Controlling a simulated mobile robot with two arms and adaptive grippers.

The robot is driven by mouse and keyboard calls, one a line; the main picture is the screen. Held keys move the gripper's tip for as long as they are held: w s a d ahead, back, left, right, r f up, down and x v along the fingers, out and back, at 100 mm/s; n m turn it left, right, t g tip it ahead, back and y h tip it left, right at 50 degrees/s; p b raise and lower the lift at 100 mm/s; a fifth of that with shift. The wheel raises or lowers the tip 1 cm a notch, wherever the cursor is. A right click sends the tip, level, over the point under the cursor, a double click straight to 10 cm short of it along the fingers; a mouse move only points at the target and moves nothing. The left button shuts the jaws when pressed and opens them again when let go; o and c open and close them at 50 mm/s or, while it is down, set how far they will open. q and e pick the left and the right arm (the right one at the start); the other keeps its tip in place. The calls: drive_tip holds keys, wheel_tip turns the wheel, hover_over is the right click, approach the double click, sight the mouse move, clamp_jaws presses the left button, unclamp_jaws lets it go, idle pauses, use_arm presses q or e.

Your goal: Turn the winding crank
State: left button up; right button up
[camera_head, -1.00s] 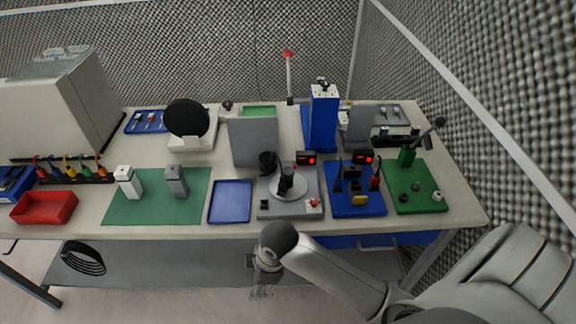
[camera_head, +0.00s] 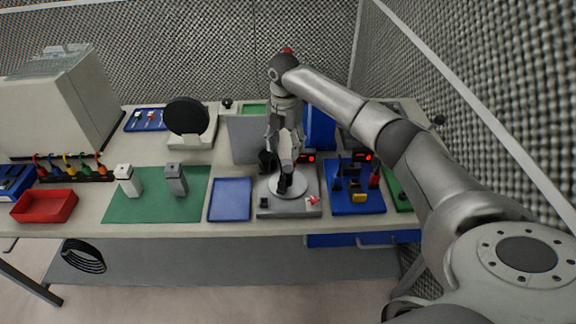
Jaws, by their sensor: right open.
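The winding crank cannot be named with certainty. A grey station (camera_head: 265,208) at the table's middle carries a round grey disc (camera_head: 296,191) with an upright black post (camera_head: 285,181) on it. My right gripper (camera_head: 285,163) points down over this disc, above or close to the post; contact cannot be told. It is open, with no held thing visible. A black knob (camera_head: 438,120) at the right belongs to a lever on the green plate (camera_head: 401,198); my right arm hides most of both. My left gripper is out of view.
A blue tray (camera_head: 230,200) lies left of the station. A blue board (camera_head: 356,203) with small parts and a red-lit display lies to its right. A grey panel (camera_head: 243,140) and a blue tower (camera_head: 320,130) stand behind. A mesh wall closes the right side.

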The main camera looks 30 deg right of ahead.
sight(288, 168)
drive_tip(key=f+p, duration=0.1)
drive_tip(key=f, duration=0.1)
drive_tip(key=f+p, duration=0.1)
drive_tip(key=f, duration=0.2)
drive_tip(key=d+f+p, duration=0.1)
drive_tip(key=f, duration=0.2)
drive_tip(key=shift+w+d+f, duration=0.1)
drive_tip(key=shift+w, duration=0.05)
drive_tip(key=shift+f, duration=0.7)
drive_tip(key=shift+c, duration=0.4)
drive_tip(key=c, duration=1)
